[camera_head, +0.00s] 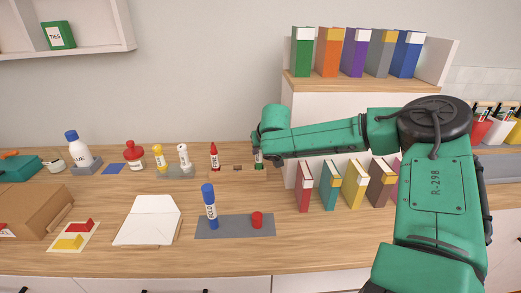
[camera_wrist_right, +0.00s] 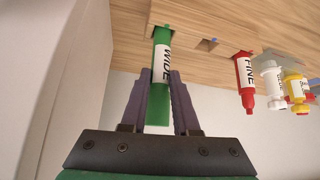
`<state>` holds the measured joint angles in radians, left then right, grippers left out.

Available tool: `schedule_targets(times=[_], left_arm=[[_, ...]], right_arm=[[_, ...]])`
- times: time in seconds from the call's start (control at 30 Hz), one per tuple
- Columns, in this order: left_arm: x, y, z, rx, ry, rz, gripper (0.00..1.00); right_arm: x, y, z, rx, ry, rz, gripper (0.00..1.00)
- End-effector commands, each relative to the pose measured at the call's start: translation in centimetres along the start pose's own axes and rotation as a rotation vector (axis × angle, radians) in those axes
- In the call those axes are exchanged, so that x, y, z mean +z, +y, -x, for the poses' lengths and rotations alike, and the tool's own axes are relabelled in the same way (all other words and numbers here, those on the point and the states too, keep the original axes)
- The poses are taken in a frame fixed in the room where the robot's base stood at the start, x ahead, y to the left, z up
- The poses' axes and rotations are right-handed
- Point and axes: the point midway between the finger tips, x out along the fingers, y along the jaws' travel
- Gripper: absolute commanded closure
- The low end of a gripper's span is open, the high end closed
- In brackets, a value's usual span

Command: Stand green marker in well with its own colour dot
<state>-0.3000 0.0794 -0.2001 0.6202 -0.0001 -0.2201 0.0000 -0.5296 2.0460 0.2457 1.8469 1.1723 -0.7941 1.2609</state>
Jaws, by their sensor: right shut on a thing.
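The green marker (camera_wrist_right: 161,45), labelled WIDE, is upright between the fingers of my right gripper (camera_wrist_right: 160,76), which is shut on it. In the head view the green marker (camera_head: 259,160) shows only in part below my right gripper. Its lower end meets the wood at the end of the row of wells; I cannot tell how deep it sits. A small green patch (camera_wrist_right: 169,27) shows beside its lower end. My left gripper is not in view.
A red marker (camera_head: 214,157), labelled FINE, stands near the empty well. A blue marker (camera_head: 209,205) stands on a grey mat (camera_head: 235,232) with a red cap (camera_head: 257,219). Coloured binders (camera_head: 330,185) stand right of my gripper, below a raised shelf (camera_head: 360,83).

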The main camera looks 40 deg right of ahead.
Motion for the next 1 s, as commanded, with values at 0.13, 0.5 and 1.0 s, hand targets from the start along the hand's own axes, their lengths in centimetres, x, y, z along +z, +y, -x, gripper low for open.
schedule_targets(times=[0.13, 0.5, 1.0], left_arm=[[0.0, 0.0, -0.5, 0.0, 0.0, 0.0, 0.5], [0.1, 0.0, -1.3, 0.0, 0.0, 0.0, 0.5], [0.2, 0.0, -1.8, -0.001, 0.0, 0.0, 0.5]], right_arm=[[0.3, 0.0, -0.4, 0.0, 0.0, 0.0, 1.0], [0.9, 0.0, -1.1, 0.0, 0.0, 0.0, 1.0], [1.4, 0.0, -1.6, 0.0, -0.003, 0.0, 1.0]])
